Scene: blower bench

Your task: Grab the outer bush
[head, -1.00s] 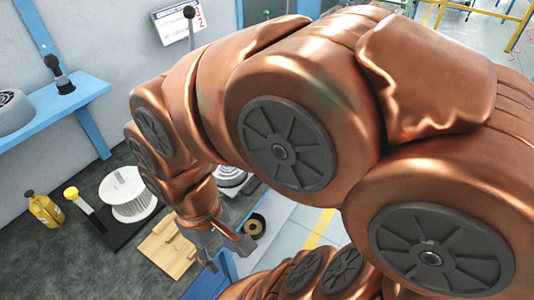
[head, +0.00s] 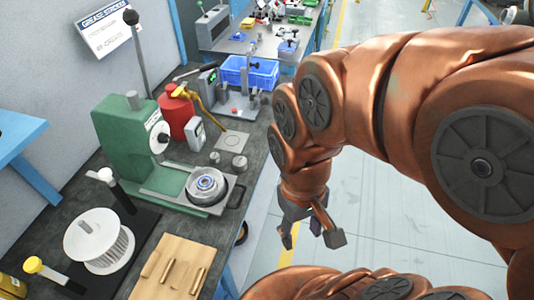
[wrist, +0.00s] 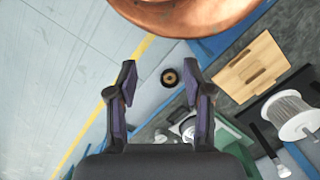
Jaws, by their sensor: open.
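My gripper (head: 311,236) is open and empty, its fingers pointing down beside the bench's right edge. In the wrist view my gripper (wrist: 160,84) shows both fingers wide apart with floor below. Two small grey metal pieces, a left cylinder (head: 215,157) and a right cylinder (head: 240,162), stand on the bench near a square plate, left of and beyond my gripper. I cannot tell whether either is the outer bush. A silver ring-shaped part (head: 206,184) sits in a round seat in front of the green press (head: 130,140).
A wooden board with pegs (head: 172,270), a white spool (head: 98,241) and a red can (head: 178,112) stand on the bench. A blue crate (head: 250,72) is farther back. A dark ring (wrist: 170,78) lies low beside the bench. Floor right of the bench is clear.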

